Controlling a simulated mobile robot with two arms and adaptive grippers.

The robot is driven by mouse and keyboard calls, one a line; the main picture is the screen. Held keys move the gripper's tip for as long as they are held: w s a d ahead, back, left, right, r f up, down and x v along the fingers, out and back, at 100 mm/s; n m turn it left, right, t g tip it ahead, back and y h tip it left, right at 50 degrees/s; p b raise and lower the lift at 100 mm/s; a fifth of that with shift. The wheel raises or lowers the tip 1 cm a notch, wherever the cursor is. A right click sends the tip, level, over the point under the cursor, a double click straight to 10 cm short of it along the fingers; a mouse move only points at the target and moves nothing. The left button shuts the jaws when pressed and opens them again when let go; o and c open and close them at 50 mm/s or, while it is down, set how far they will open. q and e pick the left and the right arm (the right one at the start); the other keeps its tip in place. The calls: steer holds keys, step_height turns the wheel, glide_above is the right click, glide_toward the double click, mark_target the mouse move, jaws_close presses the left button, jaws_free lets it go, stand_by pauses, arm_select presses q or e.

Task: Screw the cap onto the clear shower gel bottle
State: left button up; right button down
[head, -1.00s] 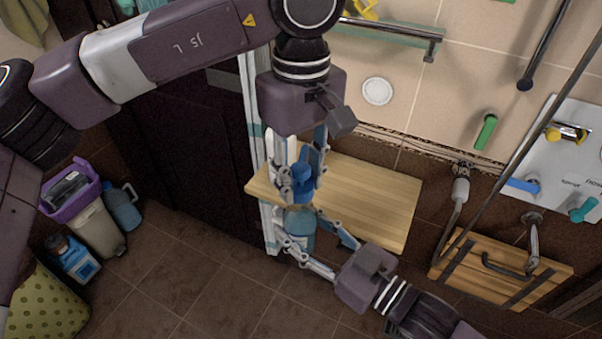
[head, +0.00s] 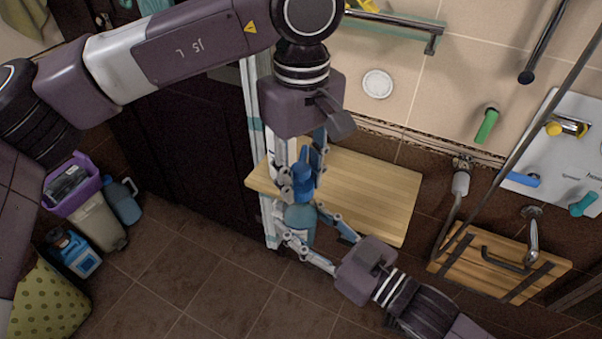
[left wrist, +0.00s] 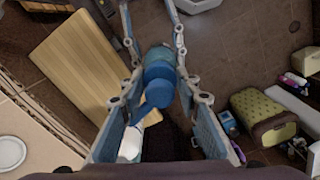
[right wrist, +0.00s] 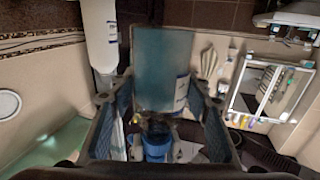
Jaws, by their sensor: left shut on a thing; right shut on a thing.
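The blue cap (head: 303,178), with a pump-like top, is gripped by my left gripper (head: 301,190), which points down from above. It also shows in the left wrist view (left wrist: 157,92). The clear bluish shower gel bottle (head: 299,220) is upright directly below the cap, gripped by my right gripper (head: 299,213) from the lower right. The bottle (right wrist: 162,60) fills the middle of the right wrist view, with a label on its side. Cap and bottle look lined up and touching or nearly so. The fingers hide the joint, so I cannot tell whether the threads engage.
A wooden shelf (head: 375,195) lies just behind and right of both grippers. A white bottle (left wrist: 130,145) is close by. A wooden folding seat (head: 500,265) is at right. A bin (head: 98,220) and jugs stand on the floor at left. The floor below is free.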

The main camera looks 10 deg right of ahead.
arm_select(q)
steer(key=shift+f, duration=0.3)
steer(key=m, duration=0.4)
steer(key=shift+m, duration=0.3)
steer(key=m, duration=0.5)
steer(key=shift+m, duration=0.3)
steer(key=m, duration=0.5)
steer(key=shift+a, duration=0.1)
steer(key=m, duration=0.5)
steer(key=shift+w, duration=0.1)
steer(key=o, duration=0.9)
